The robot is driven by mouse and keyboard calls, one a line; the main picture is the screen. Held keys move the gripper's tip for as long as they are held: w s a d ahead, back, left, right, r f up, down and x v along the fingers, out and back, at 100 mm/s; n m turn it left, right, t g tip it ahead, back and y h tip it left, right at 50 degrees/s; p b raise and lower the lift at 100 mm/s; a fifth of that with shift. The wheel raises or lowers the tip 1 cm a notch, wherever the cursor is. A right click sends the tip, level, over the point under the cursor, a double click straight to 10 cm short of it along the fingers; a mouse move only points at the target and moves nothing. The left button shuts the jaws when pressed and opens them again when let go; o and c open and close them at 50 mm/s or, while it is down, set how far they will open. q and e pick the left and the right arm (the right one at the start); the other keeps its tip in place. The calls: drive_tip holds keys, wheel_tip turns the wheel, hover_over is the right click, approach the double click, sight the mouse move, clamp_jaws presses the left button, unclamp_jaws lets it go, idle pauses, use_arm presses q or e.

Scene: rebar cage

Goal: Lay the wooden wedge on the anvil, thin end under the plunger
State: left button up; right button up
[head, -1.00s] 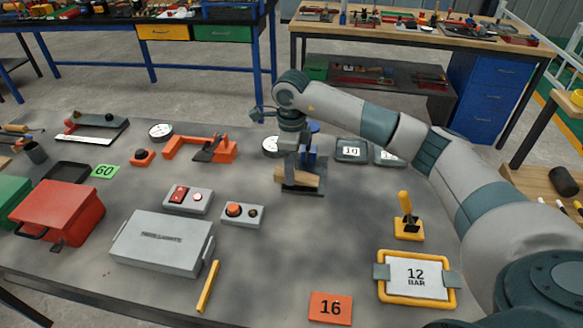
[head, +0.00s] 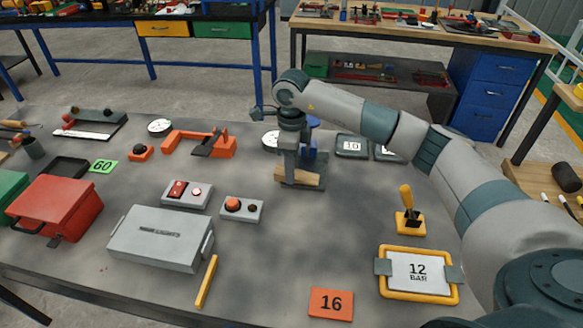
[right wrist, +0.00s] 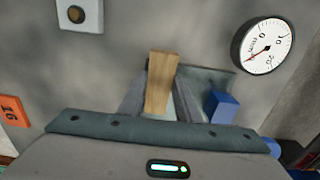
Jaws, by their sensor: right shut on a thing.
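The wooden wedge (head: 311,180) is light brown and lies across the jaws of my right gripper (head: 290,181), which is shut on it. In the right wrist view the wedge (right wrist: 161,84) sticks out past the gripper (right wrist: 160,112). The press has a dark base plate (head: 318,184) and a blue body (head: 313,139); the wedge is at the left front part of this plate. The blue part (right wrist: 222,107) shows to the right of the wedge in the wrist view. My gripper and arm hide the plunger and anvil; I cannot tell whether the wedge touches the plate. My left gripper is out of view.
A round gauge (right wrist: 262,46) stands behind the press. A grey button box (head: 242,208) is to the left, an orange clamp (head: 180,143) farther left. A yellow-handled lever (head: 409,215) and the 12 BAR frame (head: 418,273) are at right. The table's front middle is mostly clear.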

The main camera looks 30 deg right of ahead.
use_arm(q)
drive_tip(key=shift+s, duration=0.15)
use_arm(e)
drive_tip(key=o, duration=1.1)
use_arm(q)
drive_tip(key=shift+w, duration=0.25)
use_arm(e)
drive_tip(key=shift+r, duration=0.45)
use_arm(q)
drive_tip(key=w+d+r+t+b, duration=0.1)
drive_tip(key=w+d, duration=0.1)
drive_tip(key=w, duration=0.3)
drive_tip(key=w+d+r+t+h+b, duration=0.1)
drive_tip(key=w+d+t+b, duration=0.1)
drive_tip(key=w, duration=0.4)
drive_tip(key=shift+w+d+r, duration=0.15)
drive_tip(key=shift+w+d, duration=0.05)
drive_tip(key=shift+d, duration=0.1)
use_arm(e)
wheel_tip(320, 180, up, 16)
drive_tip(key=shift+r, duration=0.25)
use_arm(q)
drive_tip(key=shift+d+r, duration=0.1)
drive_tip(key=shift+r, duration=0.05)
use_arm(e)
drive_tip(key=shift+r, duration=0.15)
